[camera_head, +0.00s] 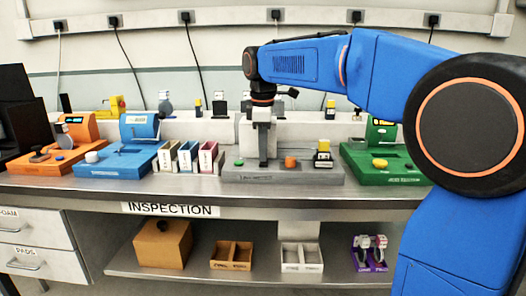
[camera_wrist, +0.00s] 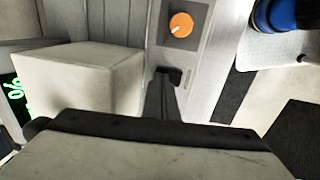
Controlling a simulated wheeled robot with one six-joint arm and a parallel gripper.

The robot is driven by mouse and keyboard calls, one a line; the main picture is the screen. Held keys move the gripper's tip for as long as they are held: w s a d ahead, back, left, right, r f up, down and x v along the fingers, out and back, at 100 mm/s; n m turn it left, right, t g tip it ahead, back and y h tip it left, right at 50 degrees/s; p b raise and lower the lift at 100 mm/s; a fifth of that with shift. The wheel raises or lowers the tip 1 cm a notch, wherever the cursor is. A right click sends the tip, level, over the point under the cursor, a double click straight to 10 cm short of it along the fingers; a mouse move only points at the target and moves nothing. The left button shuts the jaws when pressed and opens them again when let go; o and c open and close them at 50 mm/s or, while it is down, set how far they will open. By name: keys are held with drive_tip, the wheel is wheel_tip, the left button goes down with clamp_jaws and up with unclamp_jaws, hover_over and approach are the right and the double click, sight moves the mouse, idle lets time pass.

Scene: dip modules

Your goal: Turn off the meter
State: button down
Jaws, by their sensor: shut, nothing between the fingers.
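The grey station (camera_head: 245,178), which looks like the meter, sits at mid-bench with an orange knob (camera_head: 290,161) and a small green button (camera_head: 239,162). My gripper (camera_head: 263,162) points straight down over the station, shut and empty, left of the knob. In the wrist view the shut fingertips (camera_wrist: 169,76) are apart from the orange knob (camera_wrist: 181,25), which bears a pale mark. A pale block (camera_wrist: 75,80) stands beside the fingers, and lit green characters (camera_wrist: 15,92) show at the left edge. I cannot tell whether the fingertips touch the station.
A yellow-topped black item (camera_head: 322,154) stands right of the knob. Blue (camera_head: 120,160), orange (camera_head: 60,160) and green (camera_head: 385,165) stations share the bench (camera_head: 200,188). A shelf with boxes lies below.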

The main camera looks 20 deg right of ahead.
drive_tip(key=shift+s+f, duration=0.15)
drive_tip(key=shift+s+a, duration=0.25)
drive_tip(key=shift+s, duration=0.35)
drive_tip(key=shift+r, duration=0.2)
wheel_tip(320, 180, up, 14)
drive_tip(key=s, duration=0.1)
drive_tip(key=shift+s+a, duration=0.25)
drive_tip(key=shift+s, duration=0.05)
drive_tip(key=shift+f, duration=0.15)
